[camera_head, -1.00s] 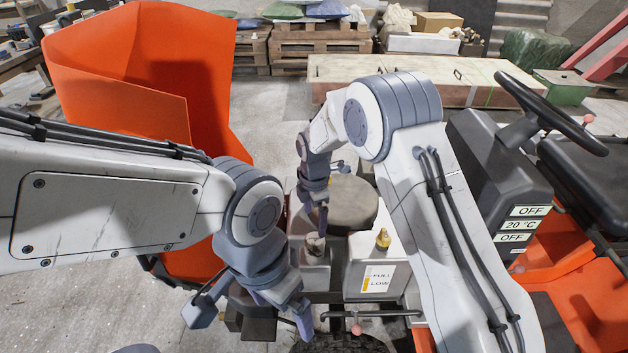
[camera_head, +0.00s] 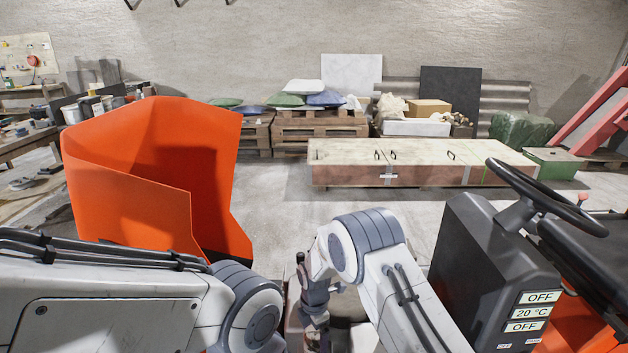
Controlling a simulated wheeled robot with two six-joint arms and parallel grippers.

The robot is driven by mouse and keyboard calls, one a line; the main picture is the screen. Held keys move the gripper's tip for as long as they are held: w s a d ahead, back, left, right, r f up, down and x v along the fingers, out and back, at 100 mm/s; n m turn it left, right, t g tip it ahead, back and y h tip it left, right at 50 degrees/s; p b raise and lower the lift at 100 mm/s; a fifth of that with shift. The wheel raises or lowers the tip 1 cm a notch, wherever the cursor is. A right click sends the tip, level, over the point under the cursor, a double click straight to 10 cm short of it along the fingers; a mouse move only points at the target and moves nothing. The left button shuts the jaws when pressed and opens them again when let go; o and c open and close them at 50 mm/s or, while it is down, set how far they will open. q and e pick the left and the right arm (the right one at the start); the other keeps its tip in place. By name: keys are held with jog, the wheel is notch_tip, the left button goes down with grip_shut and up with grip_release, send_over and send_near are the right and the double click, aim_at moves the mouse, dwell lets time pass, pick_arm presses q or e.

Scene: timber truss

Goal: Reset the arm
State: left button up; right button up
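My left arm (camera_head: 110,300) comes in from the left along the bottom. Its gripper is below the picture edge and out of view. My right arm (camera_head: 375,270) reaches in from the lower right and bends down at its elbow. Part of my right gripper (camera_head: 317,336) shows at the bottom edge, pointing down. Its fingertips are cut off or too small to read, so its opening and any contact cannot be told.
An orange panelled body (camera_head: 150,180) stands at the left. A black steering wheel (camera_head: 545,200) and a dark console (camera_head: 490,265) with "OFF" and "20 °C" displays are at the right. A long low box (camera_head: 420,170) and pallets (camera_head: 320,133) lie behind, with bare floor between.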

jog(key=n, duration=0.3)
jog(key=shift+r+n, duration=0.1)
jog(key=shift+n, duration=0.2)
dwell(0.3)
